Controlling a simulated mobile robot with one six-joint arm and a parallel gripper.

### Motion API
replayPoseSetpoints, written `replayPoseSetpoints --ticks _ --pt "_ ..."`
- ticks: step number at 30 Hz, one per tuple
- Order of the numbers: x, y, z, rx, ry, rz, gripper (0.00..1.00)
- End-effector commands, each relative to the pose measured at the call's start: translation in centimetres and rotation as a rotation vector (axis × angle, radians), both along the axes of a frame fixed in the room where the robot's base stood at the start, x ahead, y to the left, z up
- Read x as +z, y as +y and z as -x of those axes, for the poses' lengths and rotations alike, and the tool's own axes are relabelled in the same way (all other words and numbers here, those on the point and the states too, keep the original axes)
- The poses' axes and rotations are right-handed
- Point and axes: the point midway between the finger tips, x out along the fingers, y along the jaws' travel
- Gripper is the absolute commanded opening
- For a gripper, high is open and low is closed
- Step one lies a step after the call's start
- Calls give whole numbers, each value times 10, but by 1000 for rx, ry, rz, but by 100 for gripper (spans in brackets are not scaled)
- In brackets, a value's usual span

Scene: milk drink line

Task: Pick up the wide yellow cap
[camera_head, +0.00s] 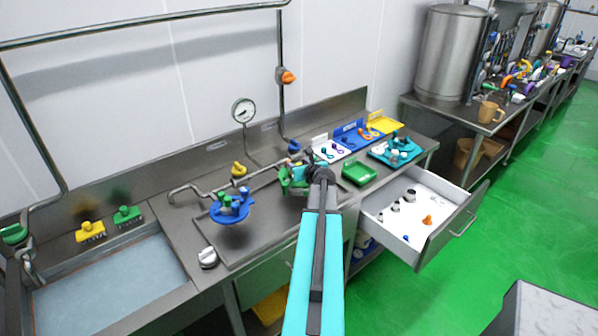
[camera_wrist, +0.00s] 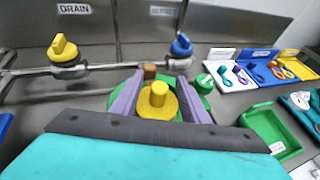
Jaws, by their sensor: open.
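The wide yellow cap (camera_wrist: 158,97) shows in the wrist view as a round yellow disc with an upright knob. It sits on or over a round green holder (camera_wrist: 203,84), beside a brown piece (camera_wrist: 150,71). My gripper (camera_wrist: 158,84) is open, with one grey-purple finger on each side of the cap. I cannot tell whether the fingers touch it. In the head view my gripper (camera_head: 297,172) is over the green holder on the steel counter, and I cannot make out the cap there.
A yellow valve (camera_wrist: 63,48) and a blue valve (camera_wrist: 181,45) stand on pipes behind. A blue round holder (camera_head: 232,211) stands left. A green tray (camera_head: 359,173), a teal tray (camera_head: 395,152) and label boards are right. An open white drawer (camera_head: 405,230) juts out in front.

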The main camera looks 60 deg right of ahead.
Motion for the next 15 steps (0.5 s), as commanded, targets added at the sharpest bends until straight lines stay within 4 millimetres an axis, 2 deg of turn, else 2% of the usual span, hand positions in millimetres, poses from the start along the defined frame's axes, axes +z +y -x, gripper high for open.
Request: replayPoseSetpoints --ticks 2,3,10,15 --pt "0 0 0 0 0 0 41" --pt "0 0 0 0 0 0 38" --pt "0 0 0 0 0 0 0" --pt "0 0 0 0 0 0 0"
